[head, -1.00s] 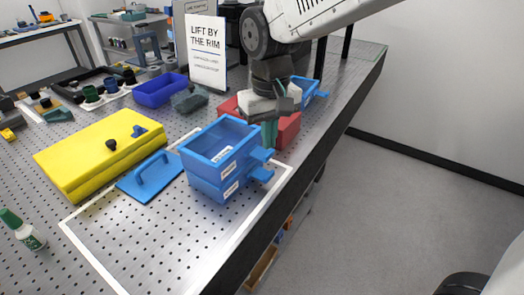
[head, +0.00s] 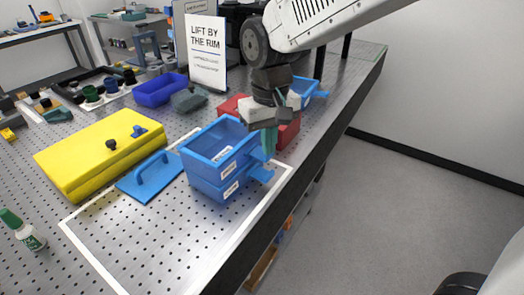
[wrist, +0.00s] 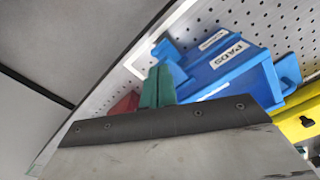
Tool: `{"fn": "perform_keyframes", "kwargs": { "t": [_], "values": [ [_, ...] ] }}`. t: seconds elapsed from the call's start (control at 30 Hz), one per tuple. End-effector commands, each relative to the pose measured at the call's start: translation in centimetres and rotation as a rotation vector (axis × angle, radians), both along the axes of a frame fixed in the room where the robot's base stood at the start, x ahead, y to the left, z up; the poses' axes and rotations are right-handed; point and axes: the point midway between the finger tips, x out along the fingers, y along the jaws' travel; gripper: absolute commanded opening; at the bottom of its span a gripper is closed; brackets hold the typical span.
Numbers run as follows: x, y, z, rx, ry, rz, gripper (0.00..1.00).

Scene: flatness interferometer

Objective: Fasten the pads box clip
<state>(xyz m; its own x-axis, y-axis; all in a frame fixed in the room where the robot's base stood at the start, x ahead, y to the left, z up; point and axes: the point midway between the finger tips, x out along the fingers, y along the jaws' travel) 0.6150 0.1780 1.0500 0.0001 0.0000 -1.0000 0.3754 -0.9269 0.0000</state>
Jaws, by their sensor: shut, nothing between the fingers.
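The pads box (head: 222,138) is an open blue box with a white label, stacked on a second blue box (head: 208,188) at the bench's right edge. In the wrist view the pads box (wrist: 218,75) shows its PADS label. Blue tabs stick out from the stack's right side; the lower tab (head: 262,174) is clear, the upper one partly hidden by my fingers. My gripper (head: 269,143) is shut and empty, its green fingers pointing down beside the upper tab. In the wrist view the fingers (wrist: 162,85) are together beside the box; contact cannot be told.
A blue lid with a handle (head: 150,178) lies left of the stack, beside a yellow case (head: 98,150). A red box (head: 288,132) and another blue box stand behind my gripper. A sign (head: 206,52) stands behind.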

Motion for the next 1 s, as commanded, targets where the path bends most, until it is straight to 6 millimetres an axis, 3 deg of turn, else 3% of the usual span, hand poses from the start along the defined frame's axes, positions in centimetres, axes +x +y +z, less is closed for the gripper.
{"fn": "perform_keyframes", "kwargs": {
  "t": [1.0],
  "values": [
    [0.0, 0.0, -3.1, 0.000, 0.001, 0.000, 0.00]
  ]
}}
